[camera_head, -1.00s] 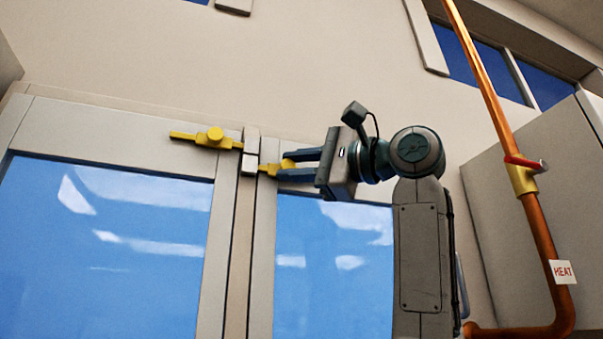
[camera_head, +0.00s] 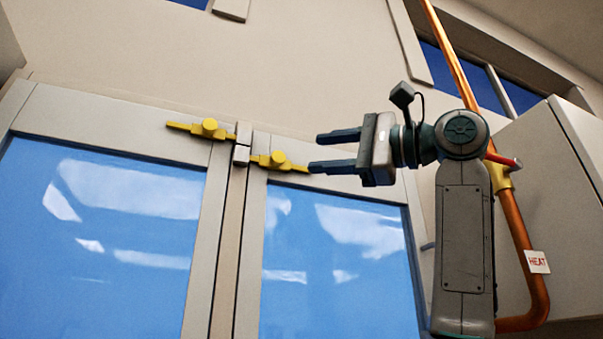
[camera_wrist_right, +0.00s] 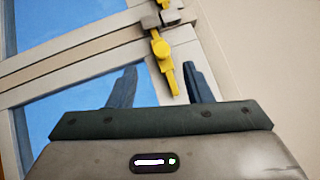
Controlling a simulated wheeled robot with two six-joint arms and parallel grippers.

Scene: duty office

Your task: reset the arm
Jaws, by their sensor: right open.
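My right gripper (camera_head: 315,152) is open and empty, its two dark blue fingers pointing left. It is just right of the right yellow latch handle (camera_head: 279,161) on the window frame; in the head view the lower finger's tip is near the handle's right end. In the right wrist view the open fingers (camera_wrist_right: 158,88) point up toward the same yellow handle (camera_wrist_right: 163,58), whose end shows between them. I cannot tell how much depth lies between them. A second yellow handle (camera_head: 208,129) is on the left window frame. My left gripper is not in view.
Two blue glass panes in a beige frame (camera_head: 110,125) fill the left and middle. A grey cabinet (camera_head: 560,200) stands at right.

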